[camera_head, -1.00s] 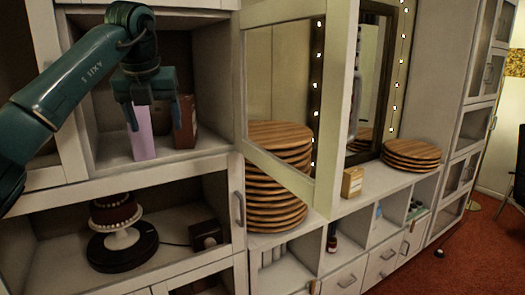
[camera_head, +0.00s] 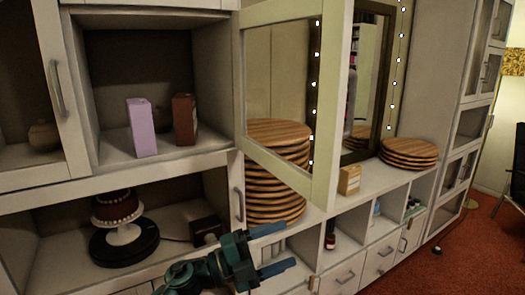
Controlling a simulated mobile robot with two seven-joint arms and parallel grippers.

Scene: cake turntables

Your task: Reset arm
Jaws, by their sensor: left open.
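My left gripper (camera_head: 272,250) is low in the head view, in front of the lower cubbies. Its blue fingers are spread apart and point right, with nothing between them. My left arm (camera_head: 195,276) comes in from the bottom edge. A lilac box (camera_head: 142,128) and a brown box (camera_head: 185,120) stand upright in the upper open compartment, well away from the gripper. My right gripper does not show.
A glass cabinet door (camera_head: 326,110) stands open in front of a tall stack of round wooden boards (camera_head: 278,133). A cake (camera_head: 115,207) sits on a dark turntable (camera_head: 124,245) in the lower compartment. A shorter board stack (camera_head: 409,150) is on the counter.

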